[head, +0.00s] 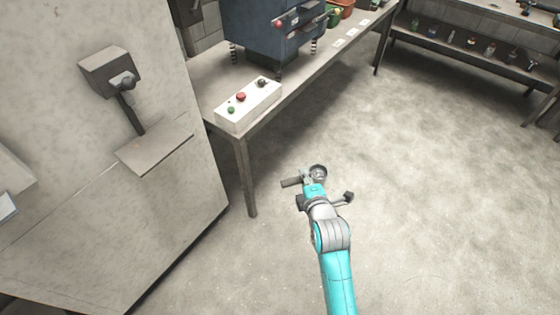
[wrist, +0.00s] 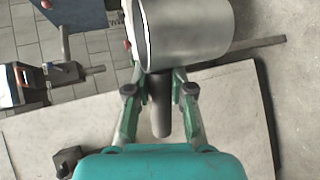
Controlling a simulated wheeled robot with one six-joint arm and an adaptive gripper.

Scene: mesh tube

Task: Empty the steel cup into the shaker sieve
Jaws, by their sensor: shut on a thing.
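The steel cup (wrist: 190,35) is a grey metal cylinder with a handle (wrist: 160,118). My gripper (wrist: 159,92) is shut on that handle, with one finger on each side. In the head view the cup (head: 318,171) is small at the end of my arm, with its dark round mouth facing up towards the camera. I cannot make out what is in it. The shaker sieve appears to be the blue-grey box on coil springs (head: 262,28), standing on the bench at the top. Its upper part is out of frame. My gripper (head: 312,184) is over open floor, in front of the bench and apart from the box.
A white control box (head: 248,105) with red and green buttons sits at the bench's (head: 216,75) near end. A tall grey cabinet (head: 70,215) with a protruding lever fitting (head: 122,82) stands left. Shelves (head: 470,62) with small bottles stand at back right. The floor (head: 440,200) on the right is clear.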

